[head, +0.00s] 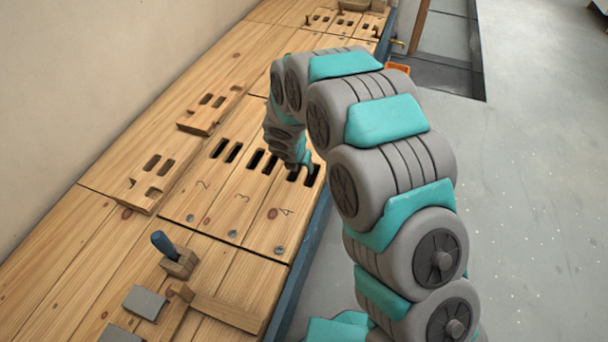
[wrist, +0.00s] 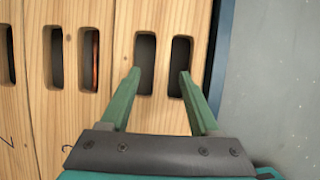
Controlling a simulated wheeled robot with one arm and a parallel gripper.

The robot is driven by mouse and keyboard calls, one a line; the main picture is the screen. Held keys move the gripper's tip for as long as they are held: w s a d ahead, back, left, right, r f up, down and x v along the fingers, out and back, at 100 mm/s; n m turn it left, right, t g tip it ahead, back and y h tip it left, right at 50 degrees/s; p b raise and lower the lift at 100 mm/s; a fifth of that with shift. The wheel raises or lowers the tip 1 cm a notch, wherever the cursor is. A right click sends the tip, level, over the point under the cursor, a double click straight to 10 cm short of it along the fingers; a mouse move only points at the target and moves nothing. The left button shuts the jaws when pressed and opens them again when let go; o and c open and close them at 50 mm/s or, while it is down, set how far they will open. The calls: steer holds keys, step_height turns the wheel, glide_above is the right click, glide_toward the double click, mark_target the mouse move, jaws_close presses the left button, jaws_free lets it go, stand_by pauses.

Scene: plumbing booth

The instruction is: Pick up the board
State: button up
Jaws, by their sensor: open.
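Wooden boards marked 2, 3 and 4 lie side by side on the bench, each with a pair of dark slots at one end. The board marked 4 (head: 280,212) is the rightmost, along the bench's blue edge. In the wrist view this rightmost board (wrist: 163,18) shows its two slots between and just beyond my fingers. My gripper (wrist: 159,74) is open and empty, one fingertip by each slot. I cannot tell whether the tips are in the slots or above them. In the head view my gripper (head: 304,163) is at the slotted end of board 4, partly hidden by my arm.
Wooden blocks with slots (head: 210,108) stand along the wall side. A blue-handled tool (head: 163,243) in a wooden block and grey square plates (head: 144,302) are at the near end. Open grey floor (head: 530,200) lies right of the bench.

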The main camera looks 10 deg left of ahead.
mark_target(303, 173)
steer(key=shift+b+x, duration=0.45)
steer(key=shift+x, duration=1.6)
steer(key=shift+s+d+f+p, duration=0.15)
steer(key=shift+f+p, duration=0.15)
steer(key=shift+p, duration=0.15)
jaws_close()
stand_by(0.4)
